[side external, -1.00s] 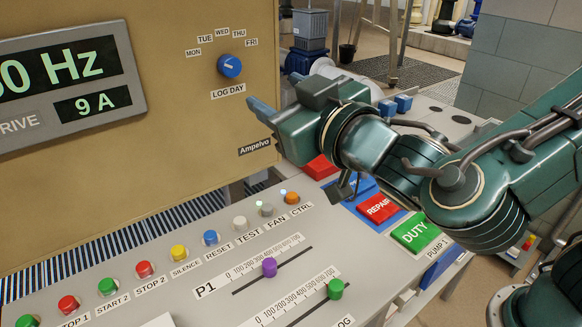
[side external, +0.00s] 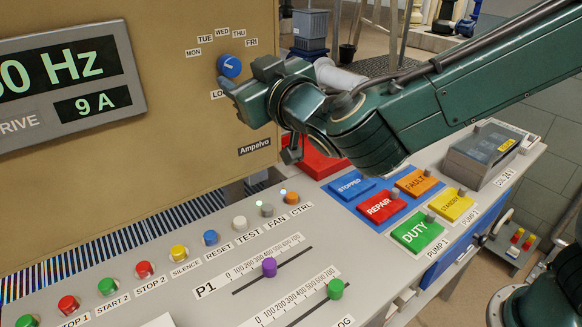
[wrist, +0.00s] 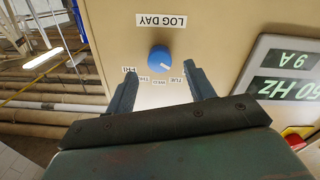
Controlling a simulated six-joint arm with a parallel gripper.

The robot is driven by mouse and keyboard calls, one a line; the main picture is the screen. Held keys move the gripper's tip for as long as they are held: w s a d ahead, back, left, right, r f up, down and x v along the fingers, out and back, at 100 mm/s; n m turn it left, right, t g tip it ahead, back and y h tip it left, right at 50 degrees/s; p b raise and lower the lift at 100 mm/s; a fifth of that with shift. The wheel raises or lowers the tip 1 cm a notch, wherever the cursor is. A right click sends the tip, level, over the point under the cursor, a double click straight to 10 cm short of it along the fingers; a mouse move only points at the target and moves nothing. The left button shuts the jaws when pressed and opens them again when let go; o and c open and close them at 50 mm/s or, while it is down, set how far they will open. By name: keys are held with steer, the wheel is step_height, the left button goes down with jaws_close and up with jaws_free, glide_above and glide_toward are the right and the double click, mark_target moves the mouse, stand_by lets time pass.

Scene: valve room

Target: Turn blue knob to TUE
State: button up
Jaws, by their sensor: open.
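The blue knob (side external: 229,66) is on the tan panel above the LOG DAY label. Labels MON to FRI arc above it, with TUE (side external: 205,40) at upper left. In the wrist view the knob (wrist: 160,58) appears upside down, with a small white mark toward its lower right, on the TUE and WED side. The exact day it points at is hard to tell. My gripper (side external: 238,83) is open and empty, just right of and below the knob in the side view. In the wrist view its fingers (wrist: 160,80) are spread on either side of the knob's line, apart from it.
The tan panel (side external: 160,150) stands behind a grey console with several push buttons, purple (side external: 269,267) and green (side external: 335,289) sliders. Coloured pump tiles (side external: 380,207) lie below my arm. A display (side external: 62,76) is left of the knob.

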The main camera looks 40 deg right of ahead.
mark_target(233, 68)
steer(key=shift+w+d, duration=0.1)
steer(key=shift+w, duration=1.9)
steer(key=c, duration=1)
steer(key=shift+m, duration=2.9)
steer(key=o, duration=1)
